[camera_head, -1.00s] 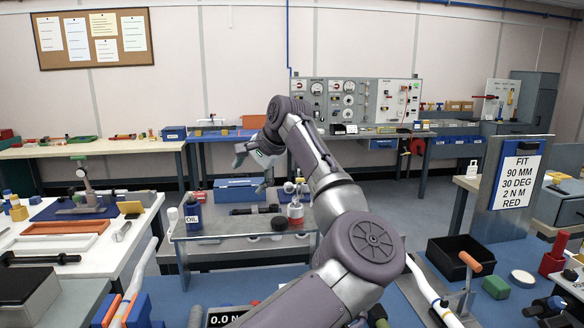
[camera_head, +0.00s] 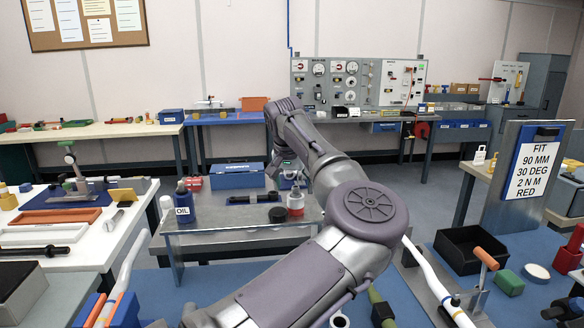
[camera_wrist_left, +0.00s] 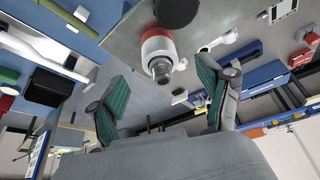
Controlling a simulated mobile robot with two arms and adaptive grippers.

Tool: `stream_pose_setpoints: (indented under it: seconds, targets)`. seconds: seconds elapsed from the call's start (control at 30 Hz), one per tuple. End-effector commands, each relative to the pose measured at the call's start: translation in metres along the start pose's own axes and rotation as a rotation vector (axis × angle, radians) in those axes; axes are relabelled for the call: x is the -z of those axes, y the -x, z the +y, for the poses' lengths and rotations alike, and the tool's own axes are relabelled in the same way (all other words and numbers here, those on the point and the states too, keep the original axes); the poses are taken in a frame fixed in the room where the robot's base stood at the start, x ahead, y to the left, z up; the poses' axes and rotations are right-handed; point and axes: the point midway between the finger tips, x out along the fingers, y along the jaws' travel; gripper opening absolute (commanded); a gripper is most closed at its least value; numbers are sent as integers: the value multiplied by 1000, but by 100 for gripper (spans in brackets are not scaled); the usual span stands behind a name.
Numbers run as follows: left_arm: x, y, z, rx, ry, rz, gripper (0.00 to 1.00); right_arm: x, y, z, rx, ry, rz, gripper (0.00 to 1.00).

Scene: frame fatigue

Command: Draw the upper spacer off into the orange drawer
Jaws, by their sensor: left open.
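My left gripper (camera_head: 284,167) hangs over the grey middle bench (camera_head: 215,236); its green-padded fingers are open and empty in the left wrist view (camera_wrist_left: 160,74). A red and white container (camera_head: 295,202) stands just below it. The container (camera_wrist_left: 157,45) shows between the open fingers but beyond them; no contact is clear. A black round piece (camera_head: 278,214) lies beside it. I cannot make out a spacer for certain. No drawer is clearly recognisable; an orange tray (camera_head: 50,217) lies on the white left table. My right gripper is not in view.
A black open box (camera_head: 470,250) and an orange-handled tool (camera_head: 486,259) are at the right. The bench's front part is clear.

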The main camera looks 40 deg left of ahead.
Motion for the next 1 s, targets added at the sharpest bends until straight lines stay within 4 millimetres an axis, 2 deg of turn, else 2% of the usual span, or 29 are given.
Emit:
stream_pose_setpoints:
  seconds: [0.1,0.3,0.67,1.0]
  targets:
    - [0,-19,0,1,0,-2,78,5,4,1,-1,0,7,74]
    - [0,-39,0,1,0,-1,78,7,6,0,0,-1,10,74]
    - [0,-44,0,1,0,1,78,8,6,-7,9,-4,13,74]
    - [0,-44,0,1,0,1,23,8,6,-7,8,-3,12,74]
